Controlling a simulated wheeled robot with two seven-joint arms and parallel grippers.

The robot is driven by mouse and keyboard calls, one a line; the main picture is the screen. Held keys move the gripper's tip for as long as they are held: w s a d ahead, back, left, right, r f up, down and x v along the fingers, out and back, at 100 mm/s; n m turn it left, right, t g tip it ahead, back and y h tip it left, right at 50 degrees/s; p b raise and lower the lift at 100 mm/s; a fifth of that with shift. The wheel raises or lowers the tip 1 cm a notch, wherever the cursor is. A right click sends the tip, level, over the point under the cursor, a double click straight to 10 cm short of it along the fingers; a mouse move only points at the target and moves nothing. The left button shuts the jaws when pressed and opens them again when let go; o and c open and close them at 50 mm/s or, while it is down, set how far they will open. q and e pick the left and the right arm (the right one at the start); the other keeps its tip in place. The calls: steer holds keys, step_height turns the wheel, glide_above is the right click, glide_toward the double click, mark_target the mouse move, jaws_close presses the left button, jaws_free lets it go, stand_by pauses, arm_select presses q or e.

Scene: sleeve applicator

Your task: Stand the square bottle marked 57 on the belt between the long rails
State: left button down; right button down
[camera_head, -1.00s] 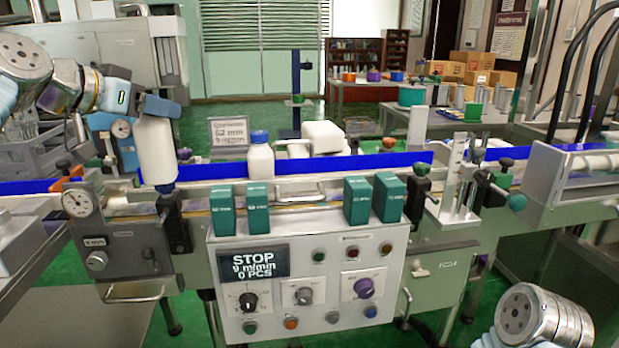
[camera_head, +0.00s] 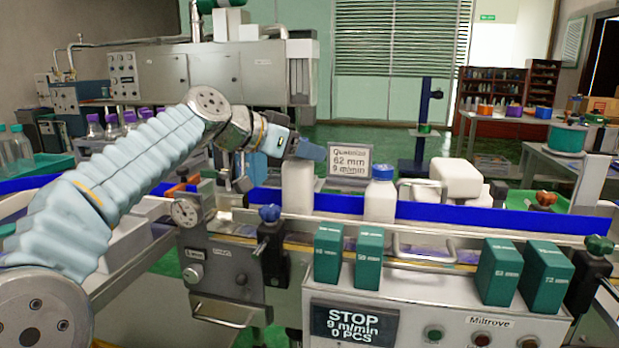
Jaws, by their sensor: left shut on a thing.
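A plain white square bottle (camera_head: 297,187) is upright at the left part of the belt line, in front of the long blue rail (camera_head: 450,217). My left gripper (camera_head: 296,150) is shut on its top from above and hides its cap. The bottle's foot is hidden behind the pale front rail (camera_head: 335,222), so I cannot tell whether it touches the belt. No number is readable on it. A white bottle with a blue cap (camera_head: 380,197) stands to its right between the rails. My right gripper is not in view.
Green blocks (camera_head: 328,253) with numbers stand on the control box, whose display (camera_head: 353,323) reads STOP. A sign (camera_head: 349,160) reading 62 mm stands behind the rail. White containers (camera_head: 460,178) stand behind the rail.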

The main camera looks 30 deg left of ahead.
mark_target(304, 170)
arm_select(q)
step_height(304, 170, down, 4)
steer(key=shift+b, duration=0.4)
steer(key=c, duration=0.6)
jaws_free()
steer(key=shift+o, duration=0.2)
steer(key=b+v, duration=0.1)
steer(key=v, duration=1.1)
